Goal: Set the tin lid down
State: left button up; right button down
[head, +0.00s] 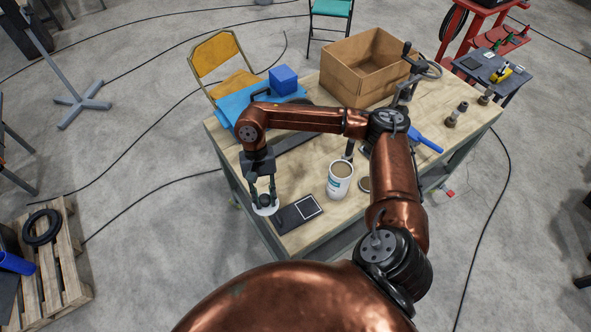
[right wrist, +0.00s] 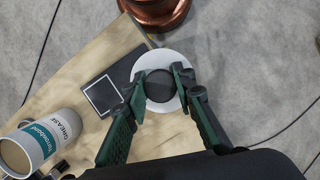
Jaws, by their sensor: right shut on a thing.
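The tin lid (head: 261,211) is a white disc with a dark round knob. My right gripper (head: 264,197) points down over it at the table's near left edge. In the right wrist view my right gripper (right wrist: 159,87) is shut on the knob, and the white rim of the lid (right wrist: 168,57) shows around it. The lid overlaps the table edge in that view; I cannot tell whether it touches the tabletop. An open white grease tin (head: 340,182) stands upright to the right, also in the right wrist view (right wrist: 40,140). My left gripper is not in view.
A dark flat pad with a white-outlined square (head: 299,213) lies right beside the lid. A cardboard box (head: 362,84), blue block (head: 283,79) and blue handled tool (head: 425,139) are farther back on the wooden table (head: 225,138).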

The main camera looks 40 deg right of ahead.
jog(key=s+d+r+m+t+p, duration=0.1)
jog(key=s+d+m+t+p, duration=0.15)
jog(key=d+m, duration=0.8)
jog(key=s+d+r+m+t+p, duration=0.1)
jog(key=d+m+t, duration=0.25)
jog(key=m, duration=1.35)
jog(key=shift+h, duration=0.3)
jog(key=w+d+f+p, duration=0.1)
jog(key=w+d+f, duration=0.1)
jog(key=w+f, duration=0.1)
jog(key=w+d+f+p, duration=0.1)
jog(key=w+f, duration=0.2)
jog(key=w, duration=0.2)
jog(key=w+d+f+p, duration=0.1)
jog(key=w+d+f, duration=0.1)
jog(key=w+f, duration=0.1)
jog(key=shift+w+d+f, duration=0.1)
jog(key=shift+w+d, duration=0.25)
jog(key=shift+w, duration=0.2)
jog(key=shift+w+d+f, duration=0.15)
jog(key=shift+w+f, duration=0.15)
jog(key=shift+f, duration=0.15)
notch_tip(320, 180, down, 2)
jog(key=shift+f+p, duration=0.1)
jog(key=shift+p, duration=0.55)
jog(key=shift+f, duration=0.5)
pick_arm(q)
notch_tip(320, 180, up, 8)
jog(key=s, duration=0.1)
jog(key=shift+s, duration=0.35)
